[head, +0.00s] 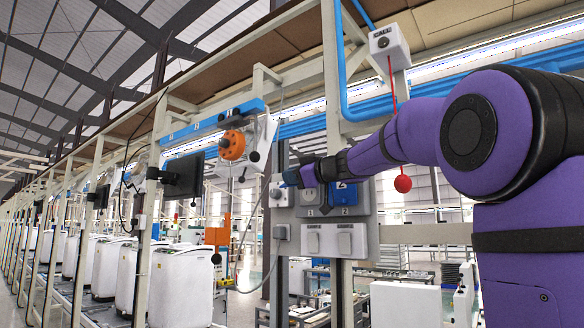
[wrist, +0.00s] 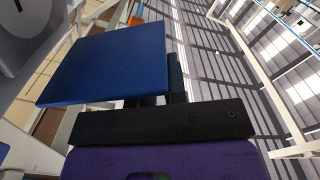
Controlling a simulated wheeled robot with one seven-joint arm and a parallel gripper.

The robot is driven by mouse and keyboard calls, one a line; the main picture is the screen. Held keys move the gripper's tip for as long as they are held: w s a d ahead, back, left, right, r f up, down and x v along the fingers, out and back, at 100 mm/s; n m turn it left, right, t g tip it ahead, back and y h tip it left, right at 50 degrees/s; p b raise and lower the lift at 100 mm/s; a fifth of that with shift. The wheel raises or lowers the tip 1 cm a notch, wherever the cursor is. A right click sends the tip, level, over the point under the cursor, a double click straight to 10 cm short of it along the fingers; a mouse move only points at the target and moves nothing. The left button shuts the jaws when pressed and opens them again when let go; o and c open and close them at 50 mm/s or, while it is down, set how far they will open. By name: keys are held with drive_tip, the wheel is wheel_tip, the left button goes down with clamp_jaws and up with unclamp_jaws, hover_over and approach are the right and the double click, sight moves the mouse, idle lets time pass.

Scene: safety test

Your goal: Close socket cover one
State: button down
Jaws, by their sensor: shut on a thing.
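The grey socket panel (head: 327,212) hangs on a frame post, with sockets labelled 1 and 2 side by side. Socket one (head: 308,201) shows its bare face above the label 1, so its cover stands open. Socket two's blue cover (head: 345,194) lies over its socket. My gripper (head: 297,175) is at the upper left of the panel, in front of socket one. In the wrist view, a flat blue plate, socket cover one (wrist: 105,62), is at the black fingers, and my gripper is shut on it. The exact grip is hidden behind the plate.
A white switch box (head: 336,240) is below the sockets, and a small box with a knob (head: 279,192) is to their left. A red ball on a cord (head: 403,183) hangs right of the panel. An orange reel (head: 232,145) hangs at the left.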

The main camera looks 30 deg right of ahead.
drive_tip(key=f+n, duration=0.2)
drive_tip(key=shift+w+d+f+n, duration=0.1)
drive_tip(key=shift+w+d+n, duration=0.05)
drive_tip(key=shift+d+n, duration=0.2)
drive_tip(key=shift+w+d+f, duration=0.15)
drive_tip(key=shift+d+f, duration=0.2)
drive_tip(key=shift+f, duration=0.25)
drive_tip(key=shift+w+d+f, duration=0.15)
drive_tip(key=shift+d+f, duration=0.15)
drive_tip(key=shift+f, duration=0.4)
drive_tip(key=c, duration=1.2)
unclamp_jaws()
drive_tip(key=shift+o, duration=0.2)
drive_tip(key=shift+s, duration=0.1)
drive_tip(key=shift+r, duration=0.25)
